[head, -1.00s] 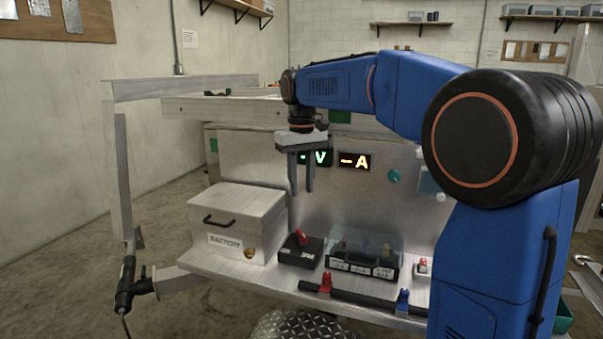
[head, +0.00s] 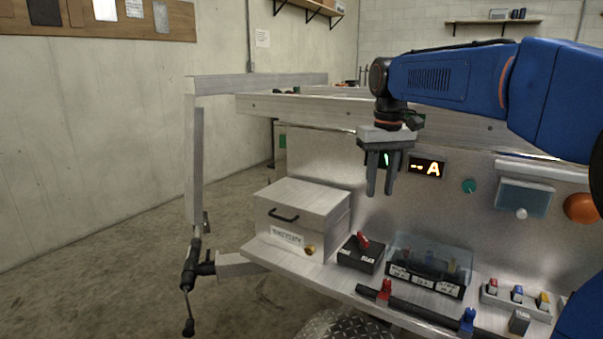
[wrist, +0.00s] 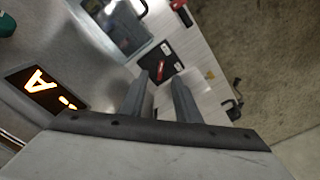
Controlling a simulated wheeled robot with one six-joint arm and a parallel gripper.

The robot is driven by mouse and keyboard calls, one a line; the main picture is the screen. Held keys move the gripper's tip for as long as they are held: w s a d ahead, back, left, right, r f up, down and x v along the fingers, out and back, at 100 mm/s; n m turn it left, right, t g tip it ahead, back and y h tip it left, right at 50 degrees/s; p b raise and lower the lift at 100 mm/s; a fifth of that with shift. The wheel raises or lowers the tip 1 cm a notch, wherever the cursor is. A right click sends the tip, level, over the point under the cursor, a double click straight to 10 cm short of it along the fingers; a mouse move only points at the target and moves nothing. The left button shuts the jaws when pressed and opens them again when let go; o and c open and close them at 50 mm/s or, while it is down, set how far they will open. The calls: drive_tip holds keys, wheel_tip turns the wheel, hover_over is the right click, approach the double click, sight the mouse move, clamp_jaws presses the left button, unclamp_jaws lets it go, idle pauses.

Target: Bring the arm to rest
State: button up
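My arm (head: 450,80) reaches in from the right, its blue forearm roughly level and its wrist bent down. My gripper (head: 380,192) hangs with its fingers pointing down in front of the metal panel (head: 320,160), above the shelf. The two fingers are apart with nothing between them. In the wrist view my gripper (wrist: 162,80) also shows both fingers with an empty gap. The fingers partly cover the left display on the panel.
Below stand the battery box (head: 310,215), a black switch box with a red knob (head: 360,254) and a clear-covered fuse box (head: 430,268). A display reading A (head: 427,168) is beside my gripper. An aluminium frame (head: 195,150) stands at left, with open floor beyond.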

drive_tip(key=s+d+f+t, duration=0.1)
drive_tip(key=s+f, duration=0.5)
drive_tip(key=s, duration=0.3)
drive_tip(key=s+d+f+m+t, duration=0.1)
drive_tip(key=s+d+f, duration=0.1)
drive_tip(key=s+f, duration=0.5)
drive_tip(key=s+d+f+t, duration=0.2)
drive_tip(key=s+f, duration=0.4)
drive_tip(key=s, duration=0.7)
drive_tip(key=shift+s+f+m, duration=0.15)
drive_tip(key=shift+f+m, duration=0.2)
drive_tip(key=shift+m, duration=0.05)
drive_tip(key=shift+d, duration=0.1)
